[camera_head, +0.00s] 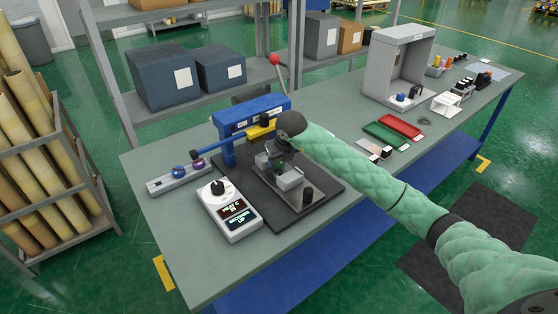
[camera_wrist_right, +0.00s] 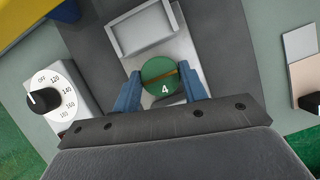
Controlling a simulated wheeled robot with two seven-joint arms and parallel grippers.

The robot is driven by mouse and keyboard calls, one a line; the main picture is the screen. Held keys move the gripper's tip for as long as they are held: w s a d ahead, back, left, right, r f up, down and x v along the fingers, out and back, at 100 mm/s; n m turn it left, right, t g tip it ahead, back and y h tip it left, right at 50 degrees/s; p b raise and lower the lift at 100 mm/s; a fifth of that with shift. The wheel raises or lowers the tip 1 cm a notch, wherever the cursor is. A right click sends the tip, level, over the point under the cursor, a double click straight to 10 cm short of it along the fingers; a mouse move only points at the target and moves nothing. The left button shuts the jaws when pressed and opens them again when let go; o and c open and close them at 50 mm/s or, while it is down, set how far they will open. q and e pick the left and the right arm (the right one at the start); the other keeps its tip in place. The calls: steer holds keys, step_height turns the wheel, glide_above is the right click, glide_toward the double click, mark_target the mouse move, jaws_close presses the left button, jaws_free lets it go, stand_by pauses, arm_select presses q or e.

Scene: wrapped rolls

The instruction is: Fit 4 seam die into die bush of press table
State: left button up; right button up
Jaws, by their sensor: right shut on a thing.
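A round green die (camera_wrist_right: 160,78) marked 4, with a brown stripe across its top, sits between the blue fingers of my right gripper (camera_wrist_right: 162,88) in the right wrist view. That gripper is shut on it. In the head view my right gripper (camera_head: 277,160) is over the press table (camera_head: 300,207), in front of the blue press frame (camera_head: 250,114), and the die shows only as a small green patch. The silver plate lies under the die in the wrist view. I see no opening of the die bush, and cannot tell whether die and plate touch. My left gripper is out of view.
A controller with a dial (camera_head: 230,210) stands left of the press. A grey rack (camera_head: 180,179) holds a purple and a blue round piece. A black cylinder (camera_head: 307,196) stands at the plate's front. Red (camera_head: 401,125) and green (camera_head: 385,135) trays lie to the right.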

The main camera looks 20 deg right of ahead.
steer(key=shift+b, duration=0.35)
stand_by(0.5)
steer(key=shift+f, duration=0.15)
steer(key=shift+f+b, duration=0.85)
steer(key=shift+b, duration=0.05)
steer(key=o, duration=1.3)
steer(key=shift+c, duration=0.2)
